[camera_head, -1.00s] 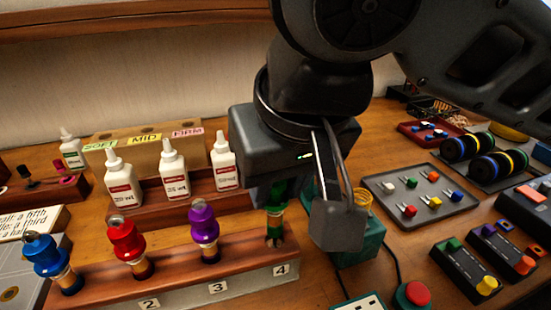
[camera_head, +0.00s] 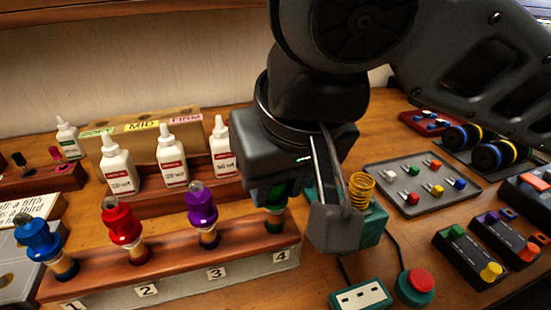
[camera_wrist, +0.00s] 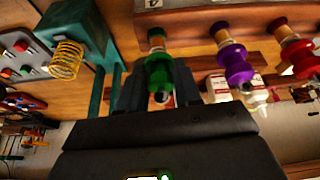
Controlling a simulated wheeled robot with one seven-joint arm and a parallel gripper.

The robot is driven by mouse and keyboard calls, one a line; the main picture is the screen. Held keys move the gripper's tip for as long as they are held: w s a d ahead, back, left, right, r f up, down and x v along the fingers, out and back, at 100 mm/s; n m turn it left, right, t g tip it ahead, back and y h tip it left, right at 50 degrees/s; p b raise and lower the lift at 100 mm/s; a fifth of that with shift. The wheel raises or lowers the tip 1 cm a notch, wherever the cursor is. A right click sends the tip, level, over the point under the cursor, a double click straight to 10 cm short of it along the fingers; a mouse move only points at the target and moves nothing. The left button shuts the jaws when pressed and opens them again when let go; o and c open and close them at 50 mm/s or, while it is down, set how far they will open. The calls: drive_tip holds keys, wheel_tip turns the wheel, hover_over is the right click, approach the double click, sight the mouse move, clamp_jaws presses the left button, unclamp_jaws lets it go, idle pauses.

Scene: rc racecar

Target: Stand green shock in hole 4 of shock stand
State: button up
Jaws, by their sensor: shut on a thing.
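The green shock (camera_head: 275,212) is upright at the right end of the wooden shock stand (camera_head: 165,268), at the place labelled 4. Its lower end meets the stand's top there; whether it is fully seated in the hole is hard to tell. My gripper (camera_wrist: 160,88) is shut on the green body of the shock (camera_wrist: 158,66), with a finger on each side in the wrist view. In the head view my gripper covers the shock's upper part. Blue (camera_head: 42,243), red (camera_head: 124,226) and purple (camera_head: 202,212) shocks stand in holes 1, 2 and 3.
White bottles (camera_head: 170,160) stand on a rack behind the stand. A teal block with a yellow spring (camera_head: 361,190) is close to my gripper's right. A power strip (camera_head: 362,297), a red button (camera_head: 417,285) and a grey tray (camera_head: 408,200) lie further right.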

drive_tip(key=o, duration=1.1)
drive_tip(key=p+v, duration=0.1)
drive_tip(key=v, duration=0.6)
drive_tip(key=shift+s+r, duration=0.15)
drive_tip(key=shift+r, duration=0.2)
